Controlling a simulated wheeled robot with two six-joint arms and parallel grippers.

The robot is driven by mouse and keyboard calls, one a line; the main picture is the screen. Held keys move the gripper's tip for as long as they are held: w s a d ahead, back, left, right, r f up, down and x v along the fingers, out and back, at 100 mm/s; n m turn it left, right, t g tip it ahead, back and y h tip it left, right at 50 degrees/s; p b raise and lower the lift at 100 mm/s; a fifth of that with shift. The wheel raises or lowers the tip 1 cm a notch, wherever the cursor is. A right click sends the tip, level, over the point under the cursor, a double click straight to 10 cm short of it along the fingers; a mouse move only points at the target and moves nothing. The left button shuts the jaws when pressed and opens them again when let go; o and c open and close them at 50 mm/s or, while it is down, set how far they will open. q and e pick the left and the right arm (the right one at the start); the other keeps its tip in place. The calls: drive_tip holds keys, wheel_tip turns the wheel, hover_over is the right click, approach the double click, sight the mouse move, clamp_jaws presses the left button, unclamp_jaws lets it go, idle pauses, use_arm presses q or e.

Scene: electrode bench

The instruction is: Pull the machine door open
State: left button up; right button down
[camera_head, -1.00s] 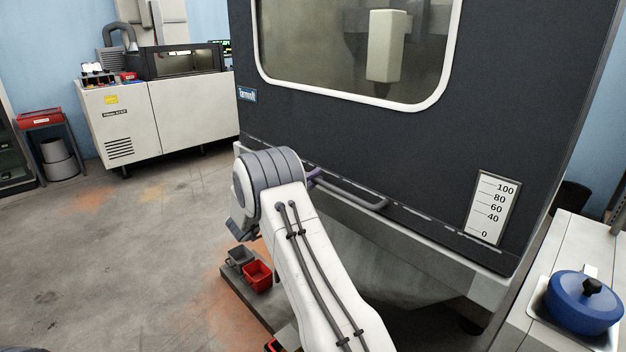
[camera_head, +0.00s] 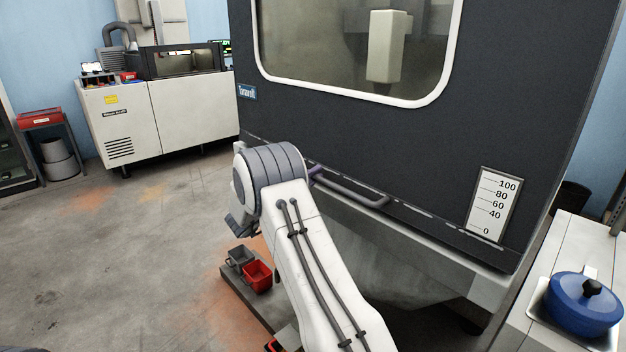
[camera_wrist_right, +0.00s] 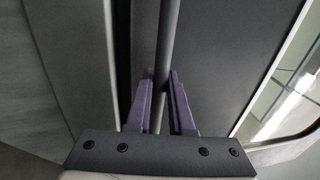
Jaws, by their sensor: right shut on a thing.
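The machine door (camera_head: 400,140) is a large dark panel with a white-framed window, filling the upper middle and right of the head view. Its grey bar handle (camera_head: 352,193) runs along its lower edge. My right gripper (camera_head: 315,178) is at the handle's left part, mostly hidden behind my own wrist. In the right wrist view, the two purple fingers of my right gripper (camera_wrist_right: 162,85) sit on either side of the bar handle (camera_wrist_right: 168,40), shut on it. My left gripper is not in view.
A blue pot (camera_head: 580,305) stands on the counter at lower right. A white machine (camera_head: 160,115) stands at back left. The floor on the left is open.

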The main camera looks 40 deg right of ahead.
wheel_tip(320, 180, up, 51)
drive_tip(key=p, duration=1.9)
drive_tip(key=shift+f+p, duration=0.15)
drive_tip(key=shift+p, duration=0.15)
drive_tip(key=c, duration=0.8)
unclamp_jaws()
drive_tip(key=shift+f, duration=0.1)
drive_tip(key=w+b+v, duration=0.1)
drive_tip(key=b+v, duration=0.2)
drive_tip(key=v, duration=0.7)
drive_tip(key=shift+s+a, duration=0.3)
drive_tip(key=shift+s, duration=0.15)
drive_tip(key=shift+w+f, duration=0.1)
